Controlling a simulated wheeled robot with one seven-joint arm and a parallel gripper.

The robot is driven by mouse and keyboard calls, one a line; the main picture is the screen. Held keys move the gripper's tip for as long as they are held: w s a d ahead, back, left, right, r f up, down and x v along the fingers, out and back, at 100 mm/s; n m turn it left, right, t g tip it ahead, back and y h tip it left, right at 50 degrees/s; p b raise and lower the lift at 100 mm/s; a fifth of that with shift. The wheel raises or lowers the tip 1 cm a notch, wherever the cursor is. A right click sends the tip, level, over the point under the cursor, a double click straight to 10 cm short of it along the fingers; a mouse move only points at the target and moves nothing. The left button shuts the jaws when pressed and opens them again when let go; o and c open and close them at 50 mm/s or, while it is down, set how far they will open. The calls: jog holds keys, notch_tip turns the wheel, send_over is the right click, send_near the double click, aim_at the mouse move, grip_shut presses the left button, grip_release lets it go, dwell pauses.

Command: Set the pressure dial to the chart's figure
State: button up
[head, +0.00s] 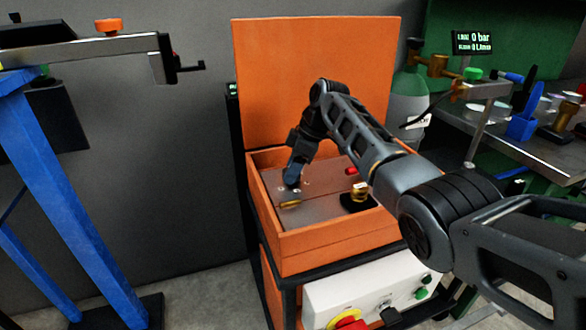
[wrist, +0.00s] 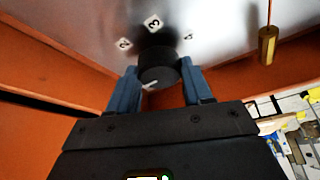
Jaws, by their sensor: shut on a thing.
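My gripper (head: 292,182) reaches down into the open orange box. In the wrist view its two blue fingers (wrist: 159,76) are shut on the sides of a black round knob (wrist: 158,62), which I take for the pressure dial. The knob has a pale pointer line on its face, toward the lower left. Small white number tags stand on the grey panel around it; a 2 (wrist: 124,44) and a 3 (wrist: 154,23) can be read, another at the right is unclear. In the head view my gripper hides the knob. I cannot make out the chart.
The orange box (head: 330,262) has raised walls and an upright lid. Inside are a brass fitting (head: 360,190) and a red part (head: 352,170). A white control box (head: 370,292) with a red button stands below.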

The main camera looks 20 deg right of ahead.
jog(key=o, duration=1)
jog(key=shift+o, duration=0.2)
jog(key=v, duration=0.8)
jog(key=shift+a, duration=0.15)
